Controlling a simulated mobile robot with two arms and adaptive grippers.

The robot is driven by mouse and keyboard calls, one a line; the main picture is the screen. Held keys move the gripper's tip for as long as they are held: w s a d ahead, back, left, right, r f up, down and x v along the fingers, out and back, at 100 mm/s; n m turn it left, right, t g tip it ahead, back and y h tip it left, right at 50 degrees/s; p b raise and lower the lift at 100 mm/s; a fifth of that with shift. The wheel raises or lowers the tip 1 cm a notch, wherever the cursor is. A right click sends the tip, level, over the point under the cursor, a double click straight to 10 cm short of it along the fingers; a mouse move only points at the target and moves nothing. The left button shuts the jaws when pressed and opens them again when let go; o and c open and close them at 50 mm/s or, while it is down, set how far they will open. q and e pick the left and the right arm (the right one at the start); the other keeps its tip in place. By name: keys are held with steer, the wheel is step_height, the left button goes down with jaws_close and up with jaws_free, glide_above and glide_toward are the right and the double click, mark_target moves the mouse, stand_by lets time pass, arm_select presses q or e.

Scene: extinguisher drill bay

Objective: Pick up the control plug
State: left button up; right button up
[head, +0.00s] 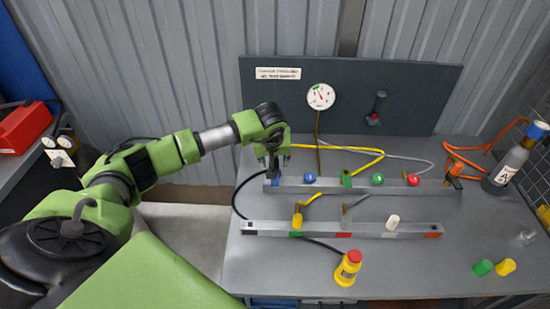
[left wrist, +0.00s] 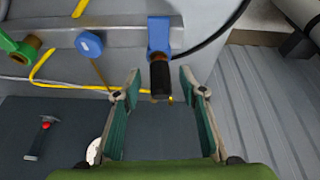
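My left gripper (head: 272,160) is at the left end of the rear grey rail (head: 330,185), fingers pointing down. In the left wrist view my left gripper (left wrist: 160,84) is open, with a gap on both sides of a black cylindrical piece (left wrist: 160,82). That piece stands out from a blue block (left wrist: 159,36) on the rail; the block also shows in the head view (head: 273,181). The black piece looks like the control plug, but no label confirms it. It is apart from both fingers. My right gripper is not in view.
A blue knob (left wrist: 89,45) and a green fitting (left wrist: 20,46) stand along the rail beside the gripper. A front rail (head: 265,228) carries more plugs. A red-and-yellow piece (head: 347,268) stands near the table front. Yellow and black hoses run close by.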

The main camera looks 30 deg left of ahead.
arm_select(q)
steer(key=shift+x, duration=1.15)
jaws_close()
steer(key=shift+r, duration=0.1)
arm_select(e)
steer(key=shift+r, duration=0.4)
arm_select(q)
steer(key=shift+w+r, duration=0.1)
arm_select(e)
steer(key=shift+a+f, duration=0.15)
arm_select(q)
steer(key=shift+r+b, duration=0.5)
steer(key=shift+b, duration=0.1)
steer(key=s+d+r+b, duration=0.6)
steer(key=s+d+r, duration=0.2)
steer(key=s+r, duration=0.3)
steer(key=shift+d+r, duration=0.3)
steer(key=shift+r, duration=0.1)
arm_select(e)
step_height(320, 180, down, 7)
arm_select(q)
steer(key=shift+s, duration=0.15)
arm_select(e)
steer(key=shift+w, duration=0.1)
